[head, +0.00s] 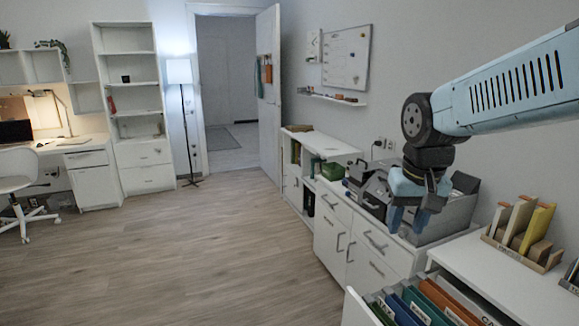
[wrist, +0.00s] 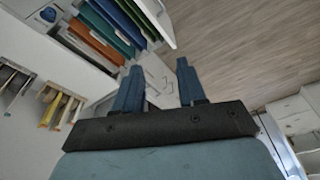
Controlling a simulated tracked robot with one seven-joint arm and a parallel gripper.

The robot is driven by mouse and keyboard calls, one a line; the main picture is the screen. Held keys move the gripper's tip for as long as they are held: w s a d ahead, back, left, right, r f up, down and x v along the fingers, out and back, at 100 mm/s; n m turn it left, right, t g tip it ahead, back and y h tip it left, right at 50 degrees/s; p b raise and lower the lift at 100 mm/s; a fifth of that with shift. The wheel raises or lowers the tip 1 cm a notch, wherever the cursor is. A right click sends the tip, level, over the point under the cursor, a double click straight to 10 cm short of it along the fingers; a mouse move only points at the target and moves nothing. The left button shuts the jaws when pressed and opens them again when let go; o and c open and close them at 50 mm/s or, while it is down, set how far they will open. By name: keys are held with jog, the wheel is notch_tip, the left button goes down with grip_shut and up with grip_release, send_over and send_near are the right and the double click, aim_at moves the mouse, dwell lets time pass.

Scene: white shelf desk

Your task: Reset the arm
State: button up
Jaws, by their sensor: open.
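My gripper (head: 408,217) hangs from my light-blue arm on the right of the head view, pointing down in front of the white cabinets. Its two blue fingers are apart with nothing between them. In the wrist view my gripper (wrist: 158,82) also shows open and empty, with a white cabinet front and the wood floor beyond the fingers. Whether the fingers touch anything on the cabinet top behind them is hard to tell, but no contact shows.
A grey metal box (head: 459,205) stands on the white cabinet (head: 345,245) behind my gripper. An open drawer of coloured folders (head: 425,305) is at the front right. A wooden holder (head: 520,252) with books stands above it. The wood floor (head: 190,255) is clear on the left.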

jog(key=s+d+r+t, duration=0.1)
jog(key=s+r+t, duration=0.2)
jog(key=s, duration=0.3)
jog(key=shift+s+r+n, duration=0.2)
jog(key=shift+s+n, duration=0.05)
jog(key=shift+n, duration=0.15)
jog(key=shift+d, duration=0.1)
dwell(1.1)
